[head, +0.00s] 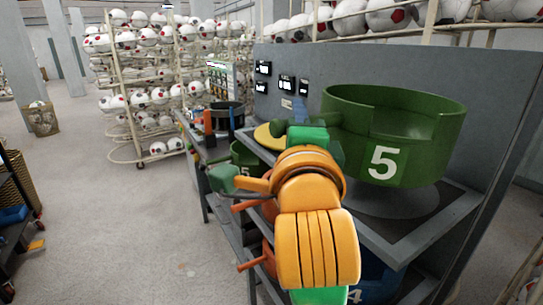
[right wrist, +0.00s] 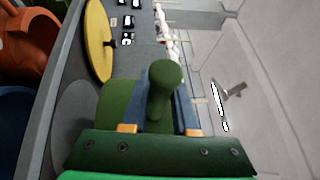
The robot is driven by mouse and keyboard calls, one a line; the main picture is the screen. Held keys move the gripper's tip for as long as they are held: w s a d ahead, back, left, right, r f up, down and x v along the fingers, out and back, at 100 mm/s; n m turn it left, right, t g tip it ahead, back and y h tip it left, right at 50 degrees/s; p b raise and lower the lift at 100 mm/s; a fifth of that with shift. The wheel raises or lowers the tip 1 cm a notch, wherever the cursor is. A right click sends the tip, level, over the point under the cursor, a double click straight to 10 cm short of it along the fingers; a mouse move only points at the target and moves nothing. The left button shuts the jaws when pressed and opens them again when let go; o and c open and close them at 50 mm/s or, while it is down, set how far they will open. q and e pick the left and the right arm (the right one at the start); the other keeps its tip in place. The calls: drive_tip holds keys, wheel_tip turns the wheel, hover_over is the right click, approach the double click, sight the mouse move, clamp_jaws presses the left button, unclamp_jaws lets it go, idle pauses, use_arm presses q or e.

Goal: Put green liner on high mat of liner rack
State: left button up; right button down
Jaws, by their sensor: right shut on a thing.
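The green liner (head: 395,130) is an open, dark green round tub with a white 5, at the right of the head view. It looks upright over a dark round mat (head: 405,205) on the rack's top shelf; whether it touches the mat is unclear. My right gripper (right wrist: 160,127) is shut on the liner's green handle (right wrist: 165,85), with a finger on each side. In the head view its fingertips are mostly hidden by my orange arm. My left gripper is not in view.
A grey panel (head: 470,85) stands behind the rack. A yellow disc (head: 268,136) lies left of the liner. Below are another green tub marked 5 (head: 246,157), orange handles (head: 250,265) and a blue tub (head: 378,282). Open floor (head: 120,220) lies left.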

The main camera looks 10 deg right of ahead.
wheel_tip(320, 180, down, 7)
drive_tip(key=w+d, duration=0.2)
drive_tip(key=shift+d+f, duration=0.2)
drive_tip(key=shift+d, duration=0.15)
drive_tip(key=c, duration=0.7)
unclamp_jaws()
drive_tip(key=shift+s+a, duration=0.1)
drive_tip(key=shift+s, duration=0.05)
